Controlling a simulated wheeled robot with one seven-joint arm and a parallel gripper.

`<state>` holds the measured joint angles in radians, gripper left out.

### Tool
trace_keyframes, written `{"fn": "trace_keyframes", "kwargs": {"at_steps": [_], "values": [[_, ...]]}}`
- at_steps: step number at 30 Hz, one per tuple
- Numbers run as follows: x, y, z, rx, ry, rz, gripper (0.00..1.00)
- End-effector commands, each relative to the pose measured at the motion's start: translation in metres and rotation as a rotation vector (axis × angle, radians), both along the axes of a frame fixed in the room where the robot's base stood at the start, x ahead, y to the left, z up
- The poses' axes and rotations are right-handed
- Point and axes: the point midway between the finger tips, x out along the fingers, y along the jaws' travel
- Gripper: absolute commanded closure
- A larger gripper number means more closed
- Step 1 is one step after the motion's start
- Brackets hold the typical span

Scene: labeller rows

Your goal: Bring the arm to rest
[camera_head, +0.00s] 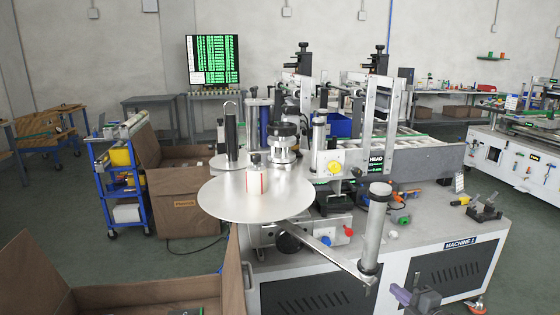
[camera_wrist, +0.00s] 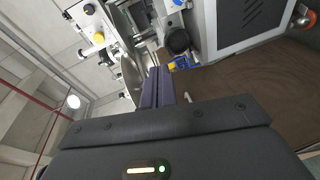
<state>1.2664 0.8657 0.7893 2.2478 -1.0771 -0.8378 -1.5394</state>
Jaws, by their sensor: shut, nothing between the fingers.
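My gripper (camera_head: 398,292) shows at the lower right of the head view, in front of the labelling machine. Its purple-grey fingers lie together, and nothing is between them. In the wrist view the two fingers (camera_wrist: 157,76) are side by side and shut, pointing towards the machine's underside and round plate. The gripper appears apart from the machine, in free air; the exact gap cannot be told. Most of my arm is out of view in the head view.
The machine (camera_head: 455,243) labelled MACHINE 1 fills the centre right, with a wide round plate (camera_head: 218,200) and a jutting metal arm with a roller (camera_head: 376,230). Brown open boxes (camera_head: 150,292) stand at lower left. A blue cart (camera_head: 92,170) stands behind them.

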Motion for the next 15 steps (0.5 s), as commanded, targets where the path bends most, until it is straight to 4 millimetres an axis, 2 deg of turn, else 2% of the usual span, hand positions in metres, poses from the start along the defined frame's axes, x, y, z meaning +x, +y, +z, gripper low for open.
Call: {"fn": "trace_keyframes", "kwargs": {"at_steps": [15], "values": [[-0.003,0.04,-0.036,0.078,0.335,-0.039,1.0]]}}
